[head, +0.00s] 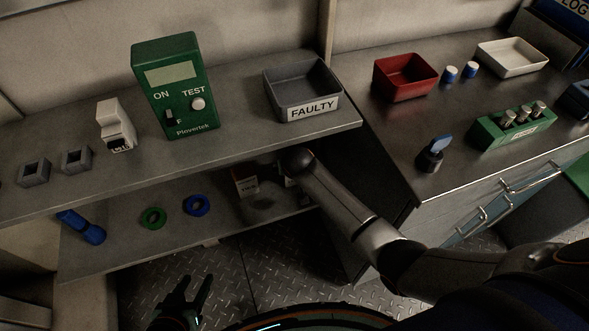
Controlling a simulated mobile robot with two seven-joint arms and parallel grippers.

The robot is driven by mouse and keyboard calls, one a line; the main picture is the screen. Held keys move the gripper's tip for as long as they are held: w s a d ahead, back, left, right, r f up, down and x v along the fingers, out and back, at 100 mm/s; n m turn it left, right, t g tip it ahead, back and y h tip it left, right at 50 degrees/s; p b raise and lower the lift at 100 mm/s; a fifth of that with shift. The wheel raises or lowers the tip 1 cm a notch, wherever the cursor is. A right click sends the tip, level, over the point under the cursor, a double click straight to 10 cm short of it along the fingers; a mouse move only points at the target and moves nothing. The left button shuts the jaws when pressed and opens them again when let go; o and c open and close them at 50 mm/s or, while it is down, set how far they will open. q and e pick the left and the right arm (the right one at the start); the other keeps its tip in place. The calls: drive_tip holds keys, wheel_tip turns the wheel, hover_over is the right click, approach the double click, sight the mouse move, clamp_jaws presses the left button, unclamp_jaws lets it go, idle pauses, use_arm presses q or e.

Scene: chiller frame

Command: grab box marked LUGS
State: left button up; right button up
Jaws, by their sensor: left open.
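I cannot read the word LUGS on anything in the head view. A small pale box (245,180) with a reddish mark stands on the lower shelf, in shadow under the upper shelf's edge. Its label is too small and dark to read. My right arm reaches in from the right, its wrist end at the lower shelf opening just right of this box. The right gripper's fingers are hidden there. My left gripper (197,280) is open and empty, low over the floor in front of the shelves, well apart from the box.
The lower shelf (120,255) also holds a green ring (153,218), a blue ring (197,205) and a blue object (82,227). Above stand a green tester (176,88) and a grey FAULTY bin (302,90). A red bin (406,77) sits on the right counter.

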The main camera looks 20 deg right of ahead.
drive_tip(key=c, duration=1.5)
drive_tip(key=shift+c, duration=0.2)
drive_tip(key=shift+r, duration=0.1)
